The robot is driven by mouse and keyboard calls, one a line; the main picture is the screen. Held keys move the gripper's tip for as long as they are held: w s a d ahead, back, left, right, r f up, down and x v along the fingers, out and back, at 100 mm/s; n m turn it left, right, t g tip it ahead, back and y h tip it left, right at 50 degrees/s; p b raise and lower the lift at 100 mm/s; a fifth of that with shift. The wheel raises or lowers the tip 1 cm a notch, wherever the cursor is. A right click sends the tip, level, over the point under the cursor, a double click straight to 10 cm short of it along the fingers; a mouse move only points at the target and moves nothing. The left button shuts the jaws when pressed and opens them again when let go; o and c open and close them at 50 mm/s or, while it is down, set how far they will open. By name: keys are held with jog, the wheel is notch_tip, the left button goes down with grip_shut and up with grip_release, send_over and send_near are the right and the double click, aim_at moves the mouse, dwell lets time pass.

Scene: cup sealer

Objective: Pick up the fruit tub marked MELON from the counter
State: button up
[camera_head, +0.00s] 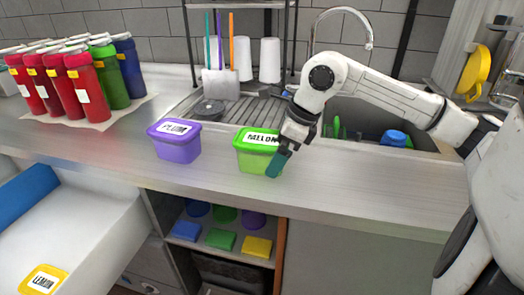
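The green tub (250,160) with a white MELON label on its lid stands upright on the metal counter (350,190), left of the arm. My gripper (278,163) points down at the tub's right front corner. A dark teal finger overlaps that corner and hides part of the tub. Whether the finger touches the tub cannot be told. Only one finger shows clearly, so the opening between the fingers is not visible. The tub sits on the counter and does not look lifted.
A purple tub (177,148), its label apparently PLUM, stands left of the green one. A yellow tub marked LEMON (43,281) is at the lower left. Red, green and blue bottles (70,82) stand at the back left. A drying rack and sink (360,125) lie behind.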

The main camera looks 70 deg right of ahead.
jog(key=shift+f, duration=0.15)
jog(key=c, duration=1)
jog(key=shift+r, duration=0.2)
